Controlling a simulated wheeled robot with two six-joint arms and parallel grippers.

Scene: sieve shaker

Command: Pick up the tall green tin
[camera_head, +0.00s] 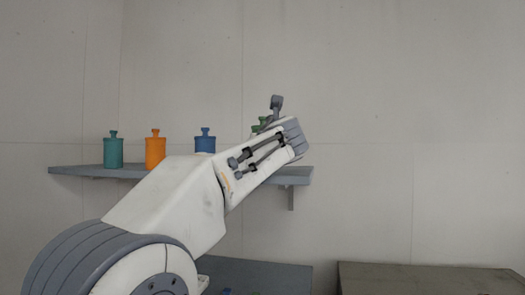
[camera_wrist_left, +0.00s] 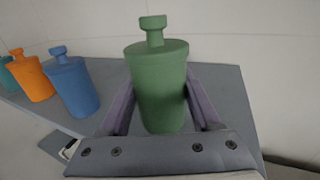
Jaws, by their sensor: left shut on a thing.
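The green tin (camera_wrist_left: 160,80), with a narrow neck and a flat knob, stands upright between the two fingers of my left gripper (camera_wrist_left: 158,100) in the left wrist view. The gripper is shut on its body. The tin's base is hidden by the gripper, so I cannot tell whether it touches the shelf. In the head view only a bit of the green tin (camera_head: 259,125) shows behind my left arm, and the fingers are hidden there. My right gripper is not in view.
A grey wall shelf (camera_head: 75,170) carries a teal tin (camera_head: 113,152), an orange tin (camera_head: 155,150) and a blue tin (camera_head: 205,142), all left of the green one. The blue tin (camera_wrist_left: 72,85) is nearest. A flat surface (camera_head: 430,280) lies lower right.

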